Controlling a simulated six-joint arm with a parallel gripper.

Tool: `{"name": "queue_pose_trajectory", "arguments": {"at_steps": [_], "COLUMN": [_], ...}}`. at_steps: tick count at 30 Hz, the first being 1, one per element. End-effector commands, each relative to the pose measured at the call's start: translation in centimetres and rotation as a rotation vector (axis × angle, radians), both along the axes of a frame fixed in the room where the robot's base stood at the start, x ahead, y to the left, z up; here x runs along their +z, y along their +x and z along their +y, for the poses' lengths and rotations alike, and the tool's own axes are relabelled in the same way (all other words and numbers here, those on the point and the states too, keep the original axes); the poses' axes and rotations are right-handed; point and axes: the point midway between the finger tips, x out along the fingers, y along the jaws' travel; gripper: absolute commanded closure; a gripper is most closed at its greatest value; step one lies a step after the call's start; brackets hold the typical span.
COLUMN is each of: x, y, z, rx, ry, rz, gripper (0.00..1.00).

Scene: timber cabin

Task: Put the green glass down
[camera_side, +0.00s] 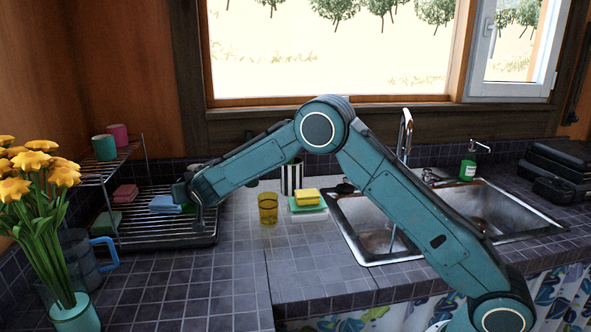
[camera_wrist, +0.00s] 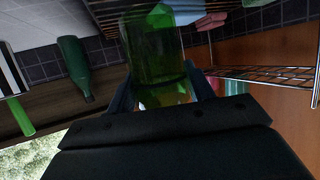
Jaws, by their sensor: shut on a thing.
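The green glass (camera_wrist: 155,50) is see-through and fills the top middle of the wrist view, between the two fingers of my gripper (camera_wrist: 163,92). My gripper is shut on it. In the side view my gripper (camera_side: 197,203) is over the right part of the dark dish rack (camera_side: 140,238). An amber glass (camera_side: 268,209) stands upright on the tiled counter to the right of the rack.
A yellow sponge (camera_side: 306,196), a striped cup (camera_side: 292,176) and the steel sink (camera_side: 362,240) lie to the right. A wire shelf (camera_side: 108,163) with cups rises behind the rack's left. A blue-handled jug (camera_side: 82,262) and yellow flowers (camera_side: 38,185) stand left. The front counter is clear.

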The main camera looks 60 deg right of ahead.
Motion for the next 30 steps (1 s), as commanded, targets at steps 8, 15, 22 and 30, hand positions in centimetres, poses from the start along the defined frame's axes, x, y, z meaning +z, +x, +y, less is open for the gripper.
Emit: {"name": "queue_pose_trajectory", "arguments": {"at_steps": [8, 15, 22, 30], "x": [-1.4, -3.9, -4.2, -4.5], "y": [0.0, 0.0, 0.0, 0.0], "z": [0.0, 0.0, 0.0, 0.0], "rx": [0.0, 0.001, 0.0, 0.0], "ry": [-0.001, -0.002, 0.0, -0.001], "rz": [0.003, 0.001, -0.001, 0.0], "gripper": [0.75, 0.75, 0.75, 0.75]}}
